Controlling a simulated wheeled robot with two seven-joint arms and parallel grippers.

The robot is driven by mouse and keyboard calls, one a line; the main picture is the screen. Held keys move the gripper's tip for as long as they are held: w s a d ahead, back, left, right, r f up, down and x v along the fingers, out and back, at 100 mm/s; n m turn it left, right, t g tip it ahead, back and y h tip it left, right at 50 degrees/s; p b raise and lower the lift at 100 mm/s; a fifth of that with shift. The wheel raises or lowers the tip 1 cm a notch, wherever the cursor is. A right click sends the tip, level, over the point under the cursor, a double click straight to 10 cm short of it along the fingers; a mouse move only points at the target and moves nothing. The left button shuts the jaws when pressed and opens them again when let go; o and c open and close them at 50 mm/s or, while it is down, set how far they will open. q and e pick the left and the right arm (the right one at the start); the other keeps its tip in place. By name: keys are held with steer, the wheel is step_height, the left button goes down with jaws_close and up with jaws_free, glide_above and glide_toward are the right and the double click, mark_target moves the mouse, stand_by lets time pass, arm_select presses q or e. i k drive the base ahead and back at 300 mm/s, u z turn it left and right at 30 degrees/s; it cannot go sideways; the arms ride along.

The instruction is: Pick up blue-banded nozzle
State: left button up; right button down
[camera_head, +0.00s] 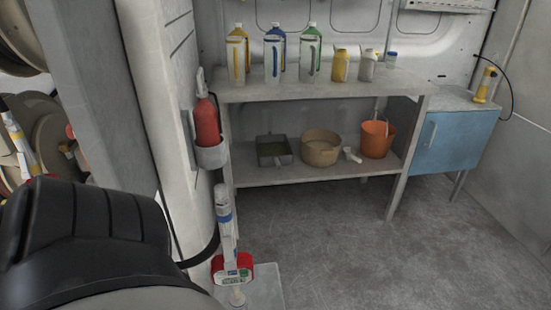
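The blue-banded nozzle (226,220) is upright at the lower middle, beside the pale column. It has a whitish body with a blue band near its upper part. A red part with a small green-and-white display sits at its lower end, above a pale grey plate (266,285). A second nozzle with a yellow band (14,134) shows at the left edge by the reels. A large black and grey part of my arm fills the lower left. Neither of my grippers is in view, so what they hold cannot be seen.
A pale column (165,110) carries a red extinguisher (207,124). A grey shelf (330,88) holds several bottles, with a tray, bowl and orange bucket (376,140) below. A blue cabinet (455,142) stands right. Hose reels (45,130) are left. The floor at lower right is clear.

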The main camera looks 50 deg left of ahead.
mark_target(224, 214)
steer(key=z, duration=0.05)
steer(key=i, duration=1.1)
steer(key=u, duration=2.8)
